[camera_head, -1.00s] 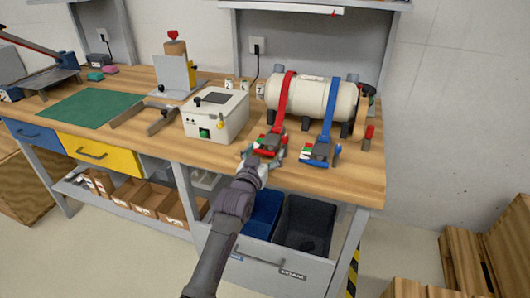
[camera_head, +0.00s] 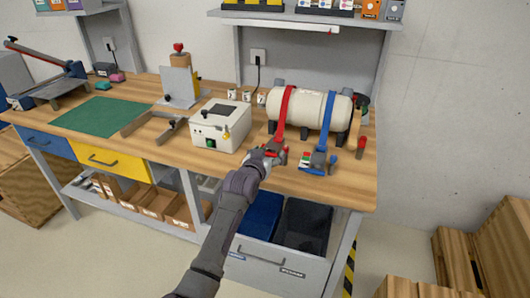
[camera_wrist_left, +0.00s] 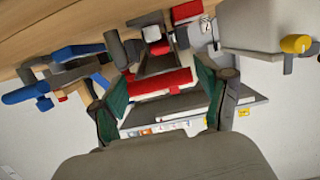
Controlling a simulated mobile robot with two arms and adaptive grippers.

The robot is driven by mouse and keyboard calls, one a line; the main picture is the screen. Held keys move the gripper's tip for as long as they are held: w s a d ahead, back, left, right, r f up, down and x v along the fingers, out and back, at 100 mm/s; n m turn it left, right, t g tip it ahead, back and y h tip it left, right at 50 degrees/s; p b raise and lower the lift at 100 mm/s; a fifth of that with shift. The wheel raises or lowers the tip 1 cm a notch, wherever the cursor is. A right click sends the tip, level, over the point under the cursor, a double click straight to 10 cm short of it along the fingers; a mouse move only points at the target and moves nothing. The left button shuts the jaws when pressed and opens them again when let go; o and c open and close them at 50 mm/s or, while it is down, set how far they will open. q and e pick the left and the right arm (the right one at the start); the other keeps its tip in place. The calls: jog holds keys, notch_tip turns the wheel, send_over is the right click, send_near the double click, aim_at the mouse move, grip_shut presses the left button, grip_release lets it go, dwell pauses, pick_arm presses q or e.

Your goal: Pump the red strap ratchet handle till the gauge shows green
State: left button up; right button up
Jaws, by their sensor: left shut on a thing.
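The red strap (camera_head: 284,110) runs over a cream tank (camera_head: 311,107) down to its ratchet on the bench. My left gripper (camera_head: 270,157) is at this ratchet and covers much of it. In the left wrist view, the red handle (camera_wrist_left: 160,83) lies between the green-padded fingers of my left gripper (camera_wrist_left: 160,100), which is shut on it. The red strap's gauge is hidden behind the gripper in the head view, so its reading cannot be told. My right gripper is not in view.
A blue strap (camera_head: 329,118) with its own blue ratchet (camera_head: 318,160) sits close to the right. A white box with a green button (camera_head: 221,125) stands to the left. A red-topped post (camera_head: 361,147) is near the bench's right end.

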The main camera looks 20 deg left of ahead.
aim_at(273, 146)
pick_arm(q)
jog(key=r+g+p, duration=0.1)
jog(key=p, duration=0.1)
jog(key=r+p, duration=0.2)
jog(key=shift+w+r+g, duration=0.25)
jog(key=shift+w+g, duration=0.15)
jog(key=r+g+p, duration=0.1)
jog(key=p, duration=0.1)
jog(key=w+g+p, duration=0.1)
jog(key=p, duration=0.1)
jog(key=shift+w+r+g+p, duration=0.25)
jog(key=shift+r+g+p, duration=0.15)
jog(key=shift+w+r+g+p, duration=0.35)
jog(key=shift+w+r+g, duration=0.4)
jog(key=shift+g, duration=0.45)
jog(key=shift+w+r, duration=0.45)
jog(key=shift+w, duration=0.3)
jog(key=shift+w+d+r+b, duration=0.1)
jog(key=shift+w+r+b, duration=0.25)
jog(key=shift+w, duration=0.3)
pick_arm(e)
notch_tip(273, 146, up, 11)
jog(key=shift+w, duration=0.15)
pick_arm(q)
jog(key=shift+w, duration=0.1)
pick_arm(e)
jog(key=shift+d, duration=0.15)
